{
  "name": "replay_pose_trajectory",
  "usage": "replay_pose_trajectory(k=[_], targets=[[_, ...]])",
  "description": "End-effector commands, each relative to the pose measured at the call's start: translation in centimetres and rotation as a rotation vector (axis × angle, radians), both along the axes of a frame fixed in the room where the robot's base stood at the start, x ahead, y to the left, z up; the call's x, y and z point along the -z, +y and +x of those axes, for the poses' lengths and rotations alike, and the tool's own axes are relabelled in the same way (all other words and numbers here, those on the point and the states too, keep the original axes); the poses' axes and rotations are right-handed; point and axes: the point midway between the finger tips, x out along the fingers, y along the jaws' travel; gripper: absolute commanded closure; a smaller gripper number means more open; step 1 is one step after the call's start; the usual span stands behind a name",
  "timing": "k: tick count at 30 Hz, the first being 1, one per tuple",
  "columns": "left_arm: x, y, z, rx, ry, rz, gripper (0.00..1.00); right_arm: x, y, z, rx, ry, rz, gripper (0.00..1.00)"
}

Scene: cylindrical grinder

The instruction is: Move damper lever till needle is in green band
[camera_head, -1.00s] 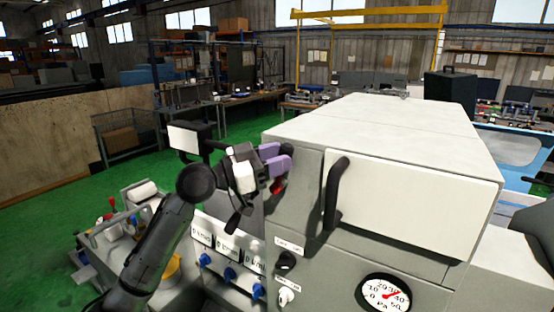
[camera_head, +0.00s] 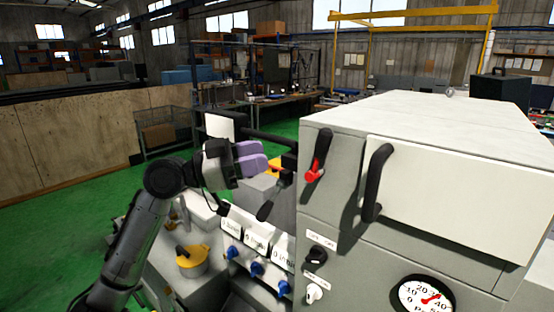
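The damper lever (camera_head: 317,156), black with a red end, sits on the upper left of the grey machine's front panel and hangs slightly tilted. The round white gauge (camera_head: 425,296) is at the lower right, cut by the picture edge. Its red needle points up and right, around the 30 to 40 marks; I cannot make out a green band. My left gripper (camera_head: 262,159), with purple fingers, is left of the lever and apart from it. Its fingers look close together, but their gap is unclear. My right gripper is not in view.
A black door handle (camera_head: 376,183) stands out right of the lever on a white door (camera_head: 450,205). Black and white knobs (camera_head: 314,274) and blue knobs (camera_head: 257,269) sit below. A yellow-lidded pot (camera_head: 192,258) stands lower left.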

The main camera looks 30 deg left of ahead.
Motion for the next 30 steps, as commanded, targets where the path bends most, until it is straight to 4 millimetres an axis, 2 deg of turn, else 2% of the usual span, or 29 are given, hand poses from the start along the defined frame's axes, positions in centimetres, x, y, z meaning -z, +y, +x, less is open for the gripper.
replay_pose_trajectory(k=[8,30], targets=[[0.28,1.17,-1.13,0.001,0.0,0.002,0.61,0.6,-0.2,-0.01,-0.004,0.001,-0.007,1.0],[0.25,1.21,-1.14,0.001,0.0,0.0,0.61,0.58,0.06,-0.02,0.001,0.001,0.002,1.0]])
